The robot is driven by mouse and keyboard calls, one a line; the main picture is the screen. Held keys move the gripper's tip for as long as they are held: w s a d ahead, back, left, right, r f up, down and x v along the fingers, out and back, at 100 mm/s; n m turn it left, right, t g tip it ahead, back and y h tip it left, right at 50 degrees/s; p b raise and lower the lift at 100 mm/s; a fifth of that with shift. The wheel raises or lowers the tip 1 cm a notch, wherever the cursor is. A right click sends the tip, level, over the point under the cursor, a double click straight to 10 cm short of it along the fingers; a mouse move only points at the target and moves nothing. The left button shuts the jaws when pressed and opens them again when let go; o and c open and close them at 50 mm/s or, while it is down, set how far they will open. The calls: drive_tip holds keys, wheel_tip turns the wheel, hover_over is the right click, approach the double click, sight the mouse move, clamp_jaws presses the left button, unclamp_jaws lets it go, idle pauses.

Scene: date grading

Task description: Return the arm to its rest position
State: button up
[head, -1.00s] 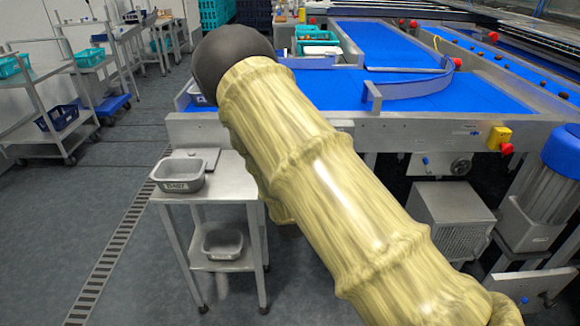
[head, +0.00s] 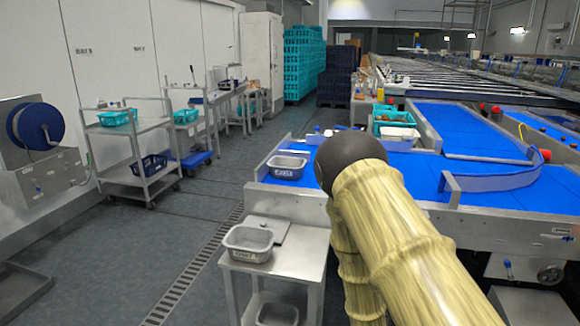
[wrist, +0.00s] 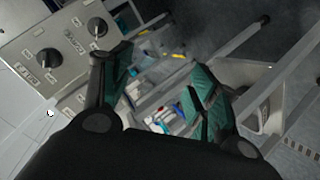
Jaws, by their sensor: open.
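My arm, in a yellowish ribbed sleeve with a dark rounded joint, fills the lower right of the head view. My gripper does not show in the head view. In the wrist view my gripper (wrist: 155,95) shows two dark fingers with green pads, spread apart with a gap between them. No object is held between the fingers. Beyond them, blurred shelving with small coloured items and metal bars shows, and a panel with dark knobs (wrist: 48,62) is at the upper left.
A steel side table (head: 290,262) bears a grey tray (head: 248,243). Another grey tray (head: 287,167) stands on the corner of the blue conveyor (head: 385,165). Wheeled carts (head: 140,160) line the left wall. The floor between carts and side table is clear.

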drive_tip(key=s+a+f+m+g+y+p, duration=0.1)
drive_tip(key=s+g, duration=0.3)
drive_tip(key=s, duration=0.9)
drive_tip(key=s+a+f+m+g+y+p, duration=0.1)
drive_tip(key=s+f+m+g+p, duration=0.2)
drive_tip(key=s, duration=1.1)
drive_tip(key=s+a+f+m+g+y+p, duration=0.1)
drive_tip(key=s+g, duration=0.4)
drive_tip(key=s, duration=0.9)
wheel_tip(320, 180, down, 2)
drive_tip(key=shift+a+f+m+y+p, duration=0.1)
drive_tip(key=shift+a+m+y+p, duration=0.35)
drive_tip(key=shift+p, duration=0.55)
